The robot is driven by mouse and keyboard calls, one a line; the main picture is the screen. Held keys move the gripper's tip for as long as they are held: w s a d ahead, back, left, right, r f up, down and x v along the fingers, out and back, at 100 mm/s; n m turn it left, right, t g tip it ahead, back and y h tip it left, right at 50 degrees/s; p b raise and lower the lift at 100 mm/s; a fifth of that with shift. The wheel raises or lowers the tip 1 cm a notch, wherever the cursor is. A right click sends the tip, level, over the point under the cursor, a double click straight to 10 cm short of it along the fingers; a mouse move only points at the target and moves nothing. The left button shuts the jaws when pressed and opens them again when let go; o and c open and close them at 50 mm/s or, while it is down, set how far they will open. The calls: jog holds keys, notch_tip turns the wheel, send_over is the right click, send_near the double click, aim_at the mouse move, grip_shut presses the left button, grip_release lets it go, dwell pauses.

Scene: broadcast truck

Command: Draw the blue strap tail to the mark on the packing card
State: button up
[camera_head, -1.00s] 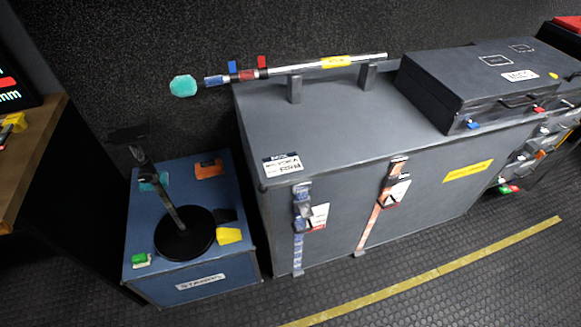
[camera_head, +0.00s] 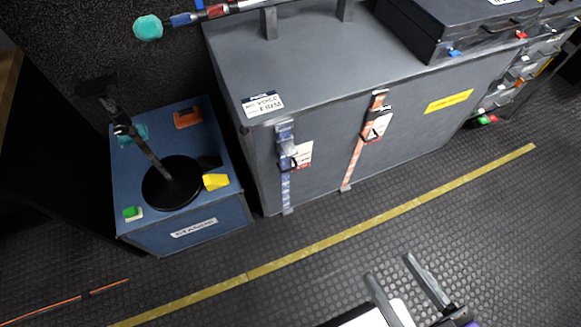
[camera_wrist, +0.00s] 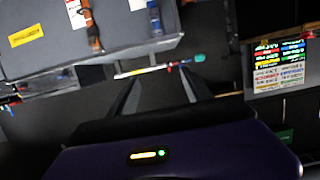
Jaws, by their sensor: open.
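The blue strap (camera_head: 286,190) hangs down the front of the large grey case, near its left end. A buckle (camera_head: 288,150) sits on its upper part, with a white and red tag (camera_head: 302,154) beside it. The strap also shows in the wrist view (camera_wrist: 155,20). A white card with dark print (camera_head: 262,104), partly legible as "FIRM", lies on the case top above the strap. I cannot make out a mark on it. My gripper (camera_head: 389,266) is open and empty, low in the head view, apart from the case. Its dark fingers also show in the wrist view (camera_wrist: 157,78).
An orange strap (camera_head: 355,160) hangs on the same grey case (camera_head: 330,60). A blue box (camera_head: 217,215) with a black stand (camera_head: 170,182) is at the left. A rod with a teal end (camera_head: 148,28) lies above. The dark floor in front is clear, with yellow tape (camera_head: 330,240).

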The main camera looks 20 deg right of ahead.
jog(key=shift+c, duration=0.5)
jog(key=shift+f, duration=0.25)
jog(key=c, duration=0.4)
jog(key=w+f+b, duration=0.3)
jog(key=w+f+t+b, duration=0.1)
jog(key=w+f+b, duration=0.2)
jog(key=f+b, duration=0.1)
jog(key=w+f+t+b, duration=0.1)
jog(key=w+f+b, duration=0.1)
jog(key=f+b, duration=0.1)
jog(key=shift+w+d+f+b, duration=0.1)
jog(key=shift+w+f+b, duration=0.3)
jog(key=shift+f, duration=0.35)
jog(key=shift+c, duration=0.4)
jog(key=n+t+b, duration=0.3)
jog(key=n+b, duration=1.4)
jog(key=n, duration=0.1)
send_near(289, 169)
jog(key=w, duration=0.5)
jog(key=w+b, duration=0.1)
jog(key=w, duration=0.1)
jog(key=w+r, duration=0.1)
jog(key=w, duration=0.2)
jog(key=shift+d, duration=0.1)
grip_shut()
